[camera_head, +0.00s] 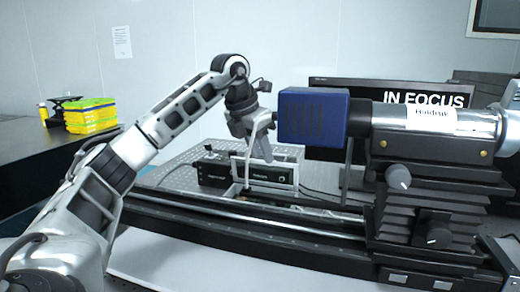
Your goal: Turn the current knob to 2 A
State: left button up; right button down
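A low black instrument box (246,175) with a light top stands on the perforated optical table behind the rail. Its front has small labels and knob-like details, too small to read. I cannot tell which one is the current knob, or where it points. My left gripper (257,160) hangs down in front of this box and hides part of its front. Its two fingers look apart with nothing seen between them. I cannot tell whether they touch the box. My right gripper is not in view.
A black rail (250,228) runs across the front. At right a blue box (312,118) and a silver tube (430,118) sit on a black stage with knobs (398,177). Behind is a screen reading "IN FOCUS" (424,100). Yellow boxes (90,116) lie on the left table.

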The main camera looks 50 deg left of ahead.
aim_at(280, 202)
pick_arm(q)
jog(key=w+f+n, duration=0.1)
jog(key=w+f, duration=0.1)
jog(key=f, duration=0.3)
jog(key=w+f+n+y+b, duration=0.1)
jog(key=w+f+n, duration=0.1)
jog(key=f, duration=0.3)
jog(key=w+f+n, duration=0.1)
jog(key=w+f, duration=0.1)
jog(key=f, duration=0.3)
jog(key=shift+d+y+b, duration=0.4)
jog(key=shift+r, duration=0.1)
grip_shut()
